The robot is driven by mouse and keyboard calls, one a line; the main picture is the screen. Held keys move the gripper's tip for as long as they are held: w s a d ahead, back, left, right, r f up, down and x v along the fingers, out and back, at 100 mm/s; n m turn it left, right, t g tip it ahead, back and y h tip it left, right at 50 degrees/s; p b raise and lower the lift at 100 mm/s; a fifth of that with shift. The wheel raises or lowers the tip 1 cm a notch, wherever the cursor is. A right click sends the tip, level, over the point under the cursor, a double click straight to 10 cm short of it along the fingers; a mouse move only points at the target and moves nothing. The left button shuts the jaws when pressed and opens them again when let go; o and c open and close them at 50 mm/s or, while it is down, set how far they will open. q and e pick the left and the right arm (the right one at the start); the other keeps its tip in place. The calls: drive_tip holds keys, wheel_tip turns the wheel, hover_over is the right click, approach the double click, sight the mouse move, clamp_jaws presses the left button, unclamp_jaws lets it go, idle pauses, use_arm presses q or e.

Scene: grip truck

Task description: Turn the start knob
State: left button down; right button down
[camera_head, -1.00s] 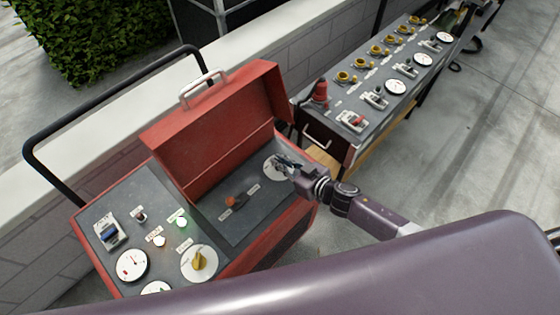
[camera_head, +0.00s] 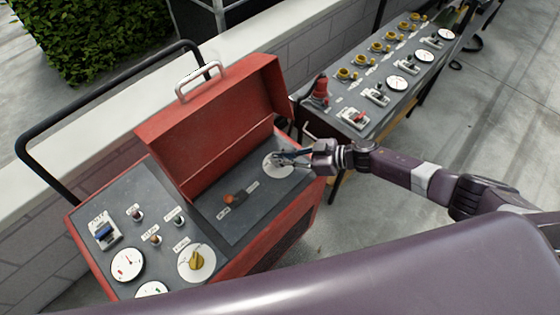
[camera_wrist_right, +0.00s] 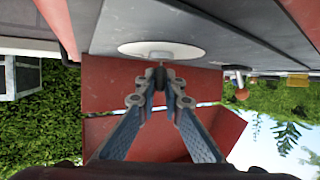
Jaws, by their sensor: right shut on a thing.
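A round white dial plate (camera_head: 272,172) lies on the dark panel inside the open red box, at its right end. My right gripper (camera_head: 278,159) reaches it from the right. In the right wrist view its fingers (camera_wrist_right: 160,76) are closed together on the small grey knob (camera_wrist_right: 160,55) at the centre of the white plate (camera_wrist_right: 185,50). The fingers hide most of the knob, so its angle cannot be told. The labels are too small to read. My left gripper is not in view.
The red box (camera_head: 215,115) has its lid raised behind the panel. An orange-red switch (camera_head: 236,198) sits left of the dial. A yellow knob (camera_head: 197,260), gauges and small unlit lamps are on the front left panel. A longer console (camera_head: 385,75) stands at the back right.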

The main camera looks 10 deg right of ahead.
drive_tip(key=shift+w+d+f+n+g+y+b, duration=0.1)
drive_tip(key=shift+n+g+y+b, duration=0.1)
drive_tip(key=shift+n+g+b, duration=0.5)
drive_tip(key=shift+f+n+g+y+b, duration=0.1)
drive_tip(key=shift+n+g+y+b, duration=0.1)
drive_tip(key=shift+n+g+b, duration=0.4)
drive_tip(key=shift+r+b, duration=0.15)
drive_tip(key=shift+b, duration=0.3)
drive_tip(key=c, duration=2.1)
unclamp_jaws()
drive_tip(key=v, duration=1.2)
drive_tip(key=shift+w, duration=0.1)
